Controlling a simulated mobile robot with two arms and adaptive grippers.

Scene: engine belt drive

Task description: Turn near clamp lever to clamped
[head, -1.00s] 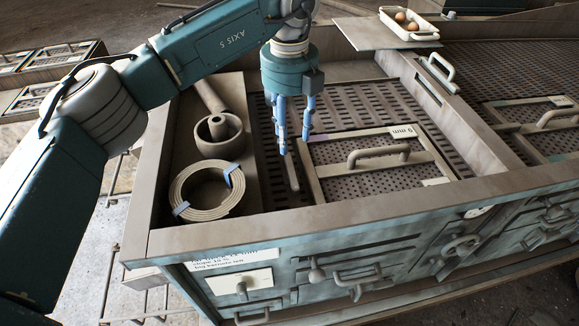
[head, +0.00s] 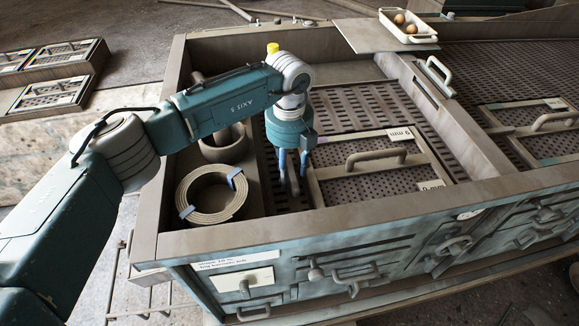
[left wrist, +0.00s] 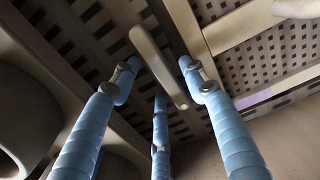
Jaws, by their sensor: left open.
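The near clamp lever (head: 294,184) is a short grey bar on the slotted floor of the big metal box, beside the left edge of the framed screen panel (head: 316,190). In the left wrist view the lever (left wrist: 158,66) runs slantwise between my fingers. My left gripper (head: 293,172) points down over the lever, its blue fingers spread around it. The left gripper (left wrist: 158,80) is open, and I cannot tell whether any finger touches the lever. The fingers partly hide the lever in the head view. My right gripper is not in view.
A coiled belt (head: 213,215) and a round cup (head: 222,150) lie in the side trough left of the lever. The panel's handle (head: 376,156) stands up to the right. The box's front rim (head: 330,219) is close in front. A tray of eggs (head: 408,28) sits at the back.

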